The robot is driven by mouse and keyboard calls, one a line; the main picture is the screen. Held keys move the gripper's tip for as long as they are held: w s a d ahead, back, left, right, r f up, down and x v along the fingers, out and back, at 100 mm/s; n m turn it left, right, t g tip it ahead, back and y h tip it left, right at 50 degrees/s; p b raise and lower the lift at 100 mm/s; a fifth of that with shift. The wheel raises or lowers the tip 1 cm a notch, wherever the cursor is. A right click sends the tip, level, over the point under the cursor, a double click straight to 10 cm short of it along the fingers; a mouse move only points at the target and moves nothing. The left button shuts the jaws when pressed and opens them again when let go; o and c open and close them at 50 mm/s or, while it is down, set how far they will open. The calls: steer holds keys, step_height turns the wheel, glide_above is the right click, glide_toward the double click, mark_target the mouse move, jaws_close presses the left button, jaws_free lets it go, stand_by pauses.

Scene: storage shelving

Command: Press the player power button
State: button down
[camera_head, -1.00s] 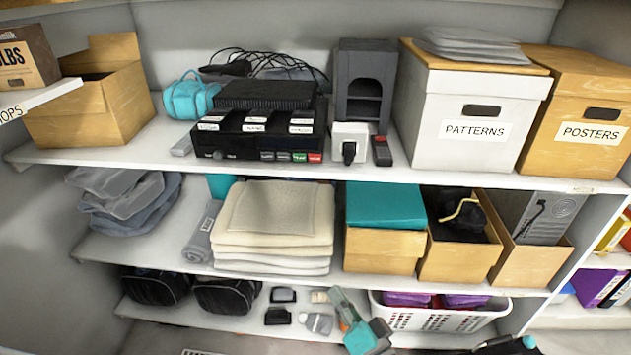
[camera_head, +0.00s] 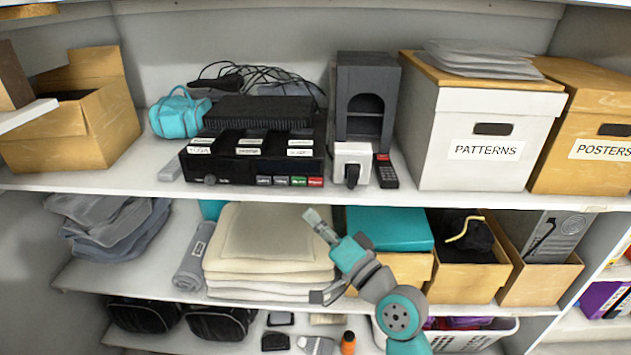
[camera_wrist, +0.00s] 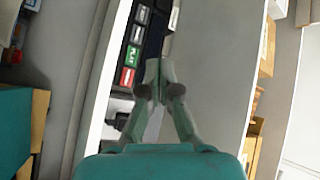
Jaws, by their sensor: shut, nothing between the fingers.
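The black player (camera_head: 255,150) sits on the upper shelf. Its front edge has a row of small labelled buttons: two dark ones, a green button (camera_head: 298,181) and a red button (camera_head: 316,182) at the right end. The power label cannot be read in the head view. In the wrist view the red button (camera_wrist: 126,76) and the green button (camera_wrist: 132,55), marked PLAY, lie left of my fingertips. My gripper (camera_head: 318,222) is shut and empty. In the head view its tips appear below the player's right end, in front of the towels, apart from the buttons.
A white plug block (camera_head: 352,165) and a dark remote (camera_head: 385,170) stand right of the player. The upper shelf's front edge (camera_head: 250,193) lies between my gripper and the player in the picture.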

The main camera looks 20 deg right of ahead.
mark_target(316, 182)
steer(key=shift+w+d, duration=0.55)
steer(key=shift+w, duration=0.8)
steer(key=shift+w+d, duration=0.6)
steer(key=shift+w, duration=0.75)
steer(key=shift+w+d, duration=0.55)
steer(key=shift+w, duration=0.8)
steer(key=shift+w+d, duration=0.15)
steer(key=shift+w, duration=0.25)
steer(key=shift+w+d, duration=0.15)
steer(key=shift+w, duration=0.15)
steer(key=shift+s+a, duration=0.3)
steer(key=shift+s, duration=0.4)
